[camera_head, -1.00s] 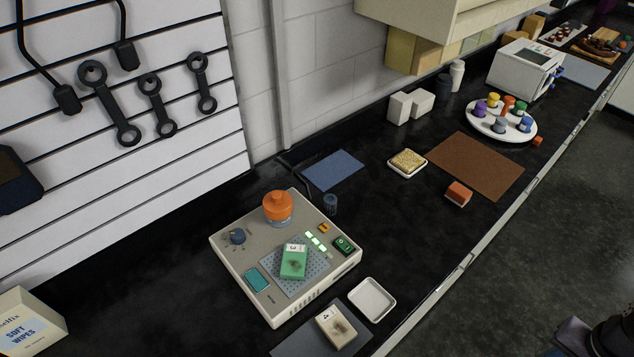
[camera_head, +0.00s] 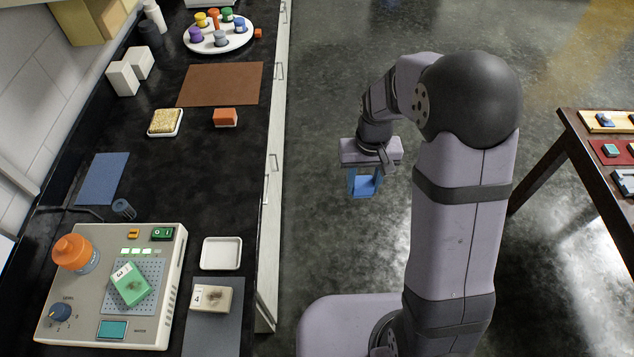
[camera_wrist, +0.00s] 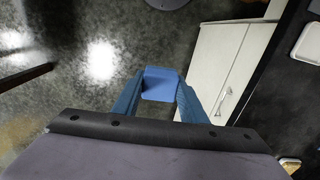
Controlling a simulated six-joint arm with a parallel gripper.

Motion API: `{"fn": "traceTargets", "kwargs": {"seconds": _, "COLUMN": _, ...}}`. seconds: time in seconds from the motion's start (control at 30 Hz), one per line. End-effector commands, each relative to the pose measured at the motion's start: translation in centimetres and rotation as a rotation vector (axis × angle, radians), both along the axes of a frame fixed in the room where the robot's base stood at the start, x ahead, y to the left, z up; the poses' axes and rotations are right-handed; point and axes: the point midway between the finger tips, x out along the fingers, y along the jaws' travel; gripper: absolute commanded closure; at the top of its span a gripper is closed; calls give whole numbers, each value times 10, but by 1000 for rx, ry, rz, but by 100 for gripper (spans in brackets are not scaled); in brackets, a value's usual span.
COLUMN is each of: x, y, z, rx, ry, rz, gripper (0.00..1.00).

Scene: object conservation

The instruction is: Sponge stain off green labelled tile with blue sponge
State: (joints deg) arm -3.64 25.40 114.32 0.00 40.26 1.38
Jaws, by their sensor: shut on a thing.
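My gripper (camera_head: 364,182) is shut on the blue sponge (camera_head: 365,188), held in the air over the floor to the right of the counter. In the wrist view the blue sponge (camera_wrist: 163,84) sits between the two blue fingers of my gripper (camera_wrist: 160,92). The green labelled tile (camera_head: 131,284) rests tilted on the perforated plate of the beige device, with a dark stain on its face. A white labelled tile (camera_head: 211,298), also stained, lies on the grey mat (camera_head: 214,335) beside the device.
The beige device (camera_head: 75,309) carries an orange-capped bottle (camera_head: 75,252) and a blue knob (camera_head: 60,312). An empty white tray (camera_head: 221,253) is near the counter edge. An orange block (camera_head: 225,117) and a tan sponge in a dish (camera_head: 165,122) stand farther back. A table (camera_head: 572,125) is at right.

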Motion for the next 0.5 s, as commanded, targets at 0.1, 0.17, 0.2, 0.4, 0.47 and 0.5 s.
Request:
{"fn": "traceTargets", "kwargs": {"seconds": 0.1, "x": 16, "y": 34, "z": 9, "rx": 0, "ry": 0, "rz": 53, "gripper": 80}}
{"fn": "traceTargets", "kwargs": {"seconds": 0.17, "x": 24, "y": 55, "z": 13, "rx": 0, "ry": -1, "rz": 82, "gripper": 80}}
{"fn": "traceTargets", "kwargs": {"seconds": 0.2, "x": 28, "y": 71, "z": 16, "rx": 0, "ry": -1, "rz": 104, "gripper": 80}}
{"fn": "traceTargets", "kwargs": {"seconds": 0.4, "x": 40, "y": 157, "z": 30, "rx": 0, "ry": 0, "rz": 213, "gripper": 80}}
{"fn": "traceTargets", "kwargs": {"seconds": 0.47, "x": 40, "y": 184, "z": 34, "rx": 0, "ry": -1, "rz": 244, "gripper": 80}}
{"fn": "traceTargets", "kwargs": {"seconds": 0.5, "x": 38, "y": 202, "z": 36, "rx": 0, "ry": 0, "rz": 266, "gripper": 80}}
